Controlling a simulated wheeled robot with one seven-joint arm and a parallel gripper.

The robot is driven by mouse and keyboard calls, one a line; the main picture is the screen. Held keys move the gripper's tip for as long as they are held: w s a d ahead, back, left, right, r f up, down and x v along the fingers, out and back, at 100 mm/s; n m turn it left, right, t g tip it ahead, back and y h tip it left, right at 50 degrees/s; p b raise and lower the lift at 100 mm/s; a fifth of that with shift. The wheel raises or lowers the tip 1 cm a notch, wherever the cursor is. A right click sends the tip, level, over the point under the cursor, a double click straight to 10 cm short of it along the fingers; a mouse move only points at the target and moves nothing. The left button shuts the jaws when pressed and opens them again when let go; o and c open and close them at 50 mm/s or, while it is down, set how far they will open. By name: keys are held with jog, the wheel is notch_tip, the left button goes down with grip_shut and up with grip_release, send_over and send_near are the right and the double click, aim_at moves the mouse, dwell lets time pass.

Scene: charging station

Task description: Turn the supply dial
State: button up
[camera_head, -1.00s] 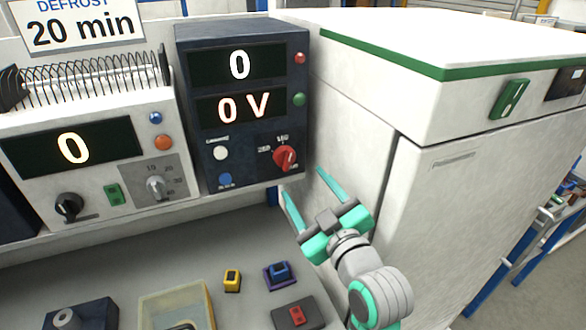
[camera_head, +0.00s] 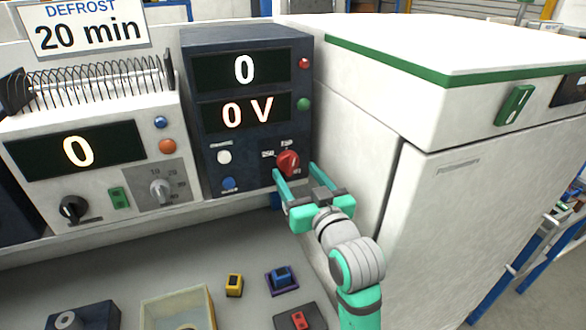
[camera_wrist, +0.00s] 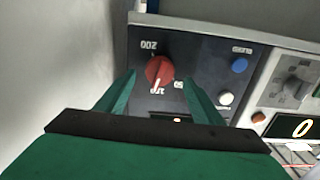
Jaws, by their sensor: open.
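The supply unit (camera_head: 207,110) is a dark box with two displays, reading 0 and 0 V. Its red dial (camera_head: 288,162) sits at the lower right of the front panel. The dial also shows in the wrist view (camera_wrist: 160,72), with a pale pointer mark and printed numbers around it. My gripper (camera_head: 294,171) is open, its green fingers pointing at the panel just below and around the dial. In the wrist view the fingers (camera_wrist: 158,92) lie on either side of the dial, with a gap on each side. Whether the fingertips touch the panel cannot be told.
A white unit (camera_head: 20,185) with a display, a black knob and a grey dial stands to the left. A tall white cabinet (camera_head: 375,190) is close on the right. Yellow (camera_head: 234,284) and blue (camera_head: 282,277) blocks and a tray lie on the bench below.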

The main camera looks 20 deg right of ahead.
aim_at(292, 167)
jog(key=shift+w, duration=1.6)
jog(key=c, duration=1)
jog(key=shift+n, duration=1.3)
jog(key=shift+c, duration=0.2)
jog(key=o, duration=1)
jog(key=shift+o, duration=0.2)
jog(key=shift+s, duration=0.15)
